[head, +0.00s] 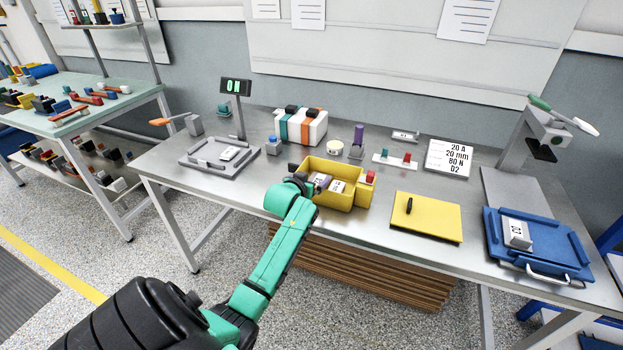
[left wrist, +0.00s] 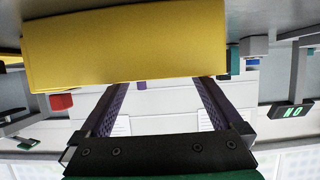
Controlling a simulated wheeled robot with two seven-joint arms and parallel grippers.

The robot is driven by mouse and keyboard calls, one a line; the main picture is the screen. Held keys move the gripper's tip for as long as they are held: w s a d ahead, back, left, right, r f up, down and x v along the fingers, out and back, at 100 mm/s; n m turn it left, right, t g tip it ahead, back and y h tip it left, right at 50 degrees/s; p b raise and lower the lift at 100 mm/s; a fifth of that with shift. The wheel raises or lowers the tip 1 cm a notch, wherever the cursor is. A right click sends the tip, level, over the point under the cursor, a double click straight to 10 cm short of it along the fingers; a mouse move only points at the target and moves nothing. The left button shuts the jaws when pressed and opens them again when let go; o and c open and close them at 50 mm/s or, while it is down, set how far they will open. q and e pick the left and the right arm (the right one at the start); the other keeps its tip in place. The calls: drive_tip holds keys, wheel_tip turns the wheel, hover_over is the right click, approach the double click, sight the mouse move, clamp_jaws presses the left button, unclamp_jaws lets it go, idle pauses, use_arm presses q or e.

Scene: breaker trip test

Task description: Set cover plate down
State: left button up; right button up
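A flat yellow plate (head: 438,222) with a black upright handle (head: 409,205) lies on the metal bench, right of the yellow bin; I take it to be the cover plate. My left gripper (head: 300,183) is at the left side of the yellow bin (head: 335,198), well away from the plate. In the left wrist view its two fingers (left wrist: 160,92) stand wide apart with nothing seen held between them. Their tips meet or pass behind a large yellow surface (left wrist: 125,45), likely the bin, so contact is unclear. My right gripper is not in view.
Grey-white breakers (head: 337,186) sit in the bin. A blue tray (head: 567,258) and a lever press (head: 545,135) are at right. Bare bench surrounds the plate.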

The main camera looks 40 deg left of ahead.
use_arm(q)
drive_tip(key=shift+r, duration=0.1)
drive_tip(key=shift+r, duration=0.65)
drive_tip(key=v, duration=1.1)
drive_tip(key=shift+s+d, duration=0.2)
drive_tip(key=shift+s, duration=0.2)
drive_tip(key=shift+r, duration=0.1)
